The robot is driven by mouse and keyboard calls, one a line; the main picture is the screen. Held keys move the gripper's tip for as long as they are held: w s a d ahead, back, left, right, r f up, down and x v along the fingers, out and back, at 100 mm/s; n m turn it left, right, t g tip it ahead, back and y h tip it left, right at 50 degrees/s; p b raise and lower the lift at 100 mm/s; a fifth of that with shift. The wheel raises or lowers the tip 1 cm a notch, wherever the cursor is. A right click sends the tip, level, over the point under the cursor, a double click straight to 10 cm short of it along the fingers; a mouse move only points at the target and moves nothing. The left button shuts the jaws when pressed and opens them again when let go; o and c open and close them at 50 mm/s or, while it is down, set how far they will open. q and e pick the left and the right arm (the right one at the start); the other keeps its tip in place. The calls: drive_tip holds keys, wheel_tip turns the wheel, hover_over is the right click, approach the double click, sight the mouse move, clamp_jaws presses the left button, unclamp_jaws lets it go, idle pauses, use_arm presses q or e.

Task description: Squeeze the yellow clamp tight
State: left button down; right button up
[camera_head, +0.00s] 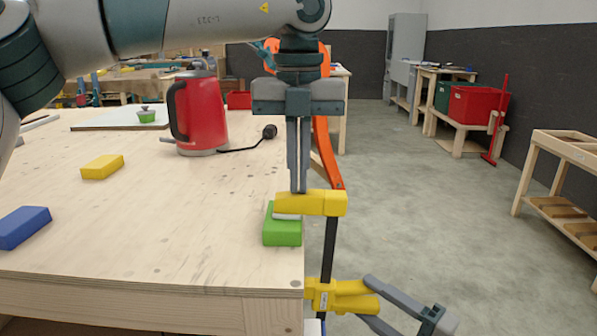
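The yellow clamp (335,203) stands upright at the table's right edge, its dark bar running down beside the edge. Its upper jaw lies over a green block (282,232) on the tabletop. Its yellow handle and trigger (342,297) stick out to the right below table height. My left gripper (298,188) points straight down with its fingers close together, tips at the top of the upper jaw. My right gripper (366,299) comes from the lower right, its fingers spread above and below the handle end. Whether they touch it is unclear. The lower jaw is mostly hidden.
The wooden table (150,232) holds a blue block (23,227), a yellow block (102,167) and a red kettle (200,115). An orange curved part (327,150) stands behind my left gripper. The floor (430,200) to the right is clear up to a wooden cart (560,170).

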use_arm(q)
drive_tip(key=shift+f, duration=0.3)
use_arm(e)
drive_tip(key=shift+r, duration=0.4)
drive_tip(key=shift+a, duration=0.15)
drive_tip(key=shift+w+a+f, duration=0.1)
drive_tip(key=shift+w+a, duration=0.2)
drive_tip(key=shift+a, duration=0.35)
